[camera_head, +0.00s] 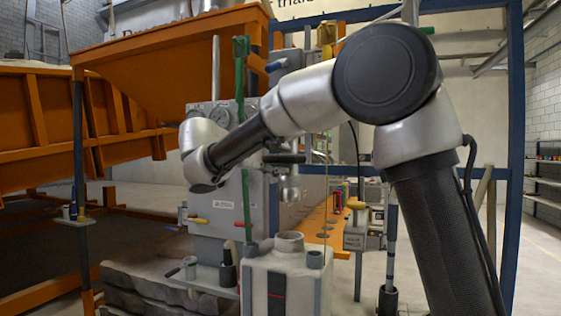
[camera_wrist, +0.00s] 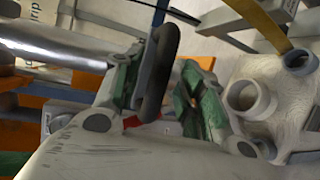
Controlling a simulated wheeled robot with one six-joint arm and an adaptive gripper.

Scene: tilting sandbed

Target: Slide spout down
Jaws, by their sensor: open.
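In the wrist view, my gripper (camera_wrist: 170,88) is open, with a green-edged finger on each side. A dark oval disc (camera_wrist: 158,75) shows in the gap between the fingers; I cannot tell whether it touches them. A silver tube (camera_wrist: 70,45) runs in from the left towards the disc. In the head view, my arm reaches left and its wrist hangs in front of the grey cabinet. A small silver piece (camera_head: 290,186) shows right of the cabinet, below a dark part. I cannot tell for sure which part is the spout.
A white container with round openings (camera_head: 288,250) stands below the arm in the head view; its openings also show at the right of the wrist view (camera_wrist: 250,100). The grey cabinet (camera_head: 205,215) and a green upright (camera_head: 246,190) stand close by. An orange hopper (camera_head: 170,60) is behind.

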